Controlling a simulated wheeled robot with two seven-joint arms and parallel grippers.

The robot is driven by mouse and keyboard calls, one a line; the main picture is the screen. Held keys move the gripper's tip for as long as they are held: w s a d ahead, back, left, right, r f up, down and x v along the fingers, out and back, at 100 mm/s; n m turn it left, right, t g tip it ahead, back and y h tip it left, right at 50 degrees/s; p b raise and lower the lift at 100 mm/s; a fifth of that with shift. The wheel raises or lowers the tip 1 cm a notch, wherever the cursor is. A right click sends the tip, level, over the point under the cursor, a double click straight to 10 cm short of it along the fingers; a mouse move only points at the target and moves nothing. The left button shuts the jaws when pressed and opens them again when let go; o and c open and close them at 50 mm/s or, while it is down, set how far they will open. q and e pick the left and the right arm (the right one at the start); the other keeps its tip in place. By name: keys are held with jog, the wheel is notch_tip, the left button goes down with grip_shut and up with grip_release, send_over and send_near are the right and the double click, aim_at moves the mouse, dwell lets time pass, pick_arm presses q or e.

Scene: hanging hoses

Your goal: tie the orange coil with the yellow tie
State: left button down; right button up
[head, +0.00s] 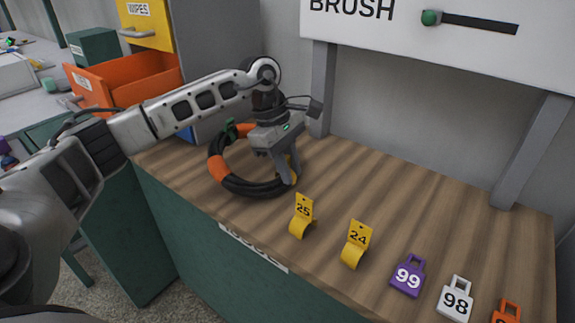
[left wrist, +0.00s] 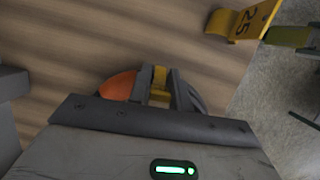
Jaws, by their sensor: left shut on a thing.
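The coil (head: 218,167), black with orange bands, lies on the wooden bench top. My left gripper (head: 288,176) reaches down over the coil's right side and is shut on the yellow tie (head: 291,162). In the left wrist view the yellow tie (left wrist: 160,80) sits between the fingers, with an orange band of the coil (left wrist: 118,86) on the left and a dark stretch on the right. The fingers hide part of the tie, so I cannot tell whether it closes around the coil. My right gripper is not in view.
A green piece (head: 230,131) is at the coil's back left. Yellow tags 25 (head: 303,207) and 24 (head: 359,236), a purple tag 99 (head: 408,276) and a white tag 98 (head: 456,299) line the front edge. An open orange drawer (head: 120,75) is at left. The bench's right side is clear.

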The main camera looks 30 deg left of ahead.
pick_arm(q)
jog(key=shift+s+a+f+g+y, duration=0.2)
jog(key=shift+a+f, duration=0.2)
jog(key=shift+f, duration=0.35)
jog(key=shift+s+a+f+g+y, duration=0.15)
jog(key=shift+a+f, duration=0.2)
jog(key=shift+f, duration=0.35)
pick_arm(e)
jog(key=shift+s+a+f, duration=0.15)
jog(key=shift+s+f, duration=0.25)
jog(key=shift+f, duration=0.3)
pick_arm(q)
jog(key=c, duration=1.4)
grip_release()
jog(key=shift+o, duration=0.8)
jog(key=shift+w+f, duration=0.15)
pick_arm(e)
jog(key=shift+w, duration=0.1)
pick_arm(q)
jog(key=d+v, duration=0.1)
jog(key=v, duration=1.6)
jog(key=shift+r, duration=0.45)
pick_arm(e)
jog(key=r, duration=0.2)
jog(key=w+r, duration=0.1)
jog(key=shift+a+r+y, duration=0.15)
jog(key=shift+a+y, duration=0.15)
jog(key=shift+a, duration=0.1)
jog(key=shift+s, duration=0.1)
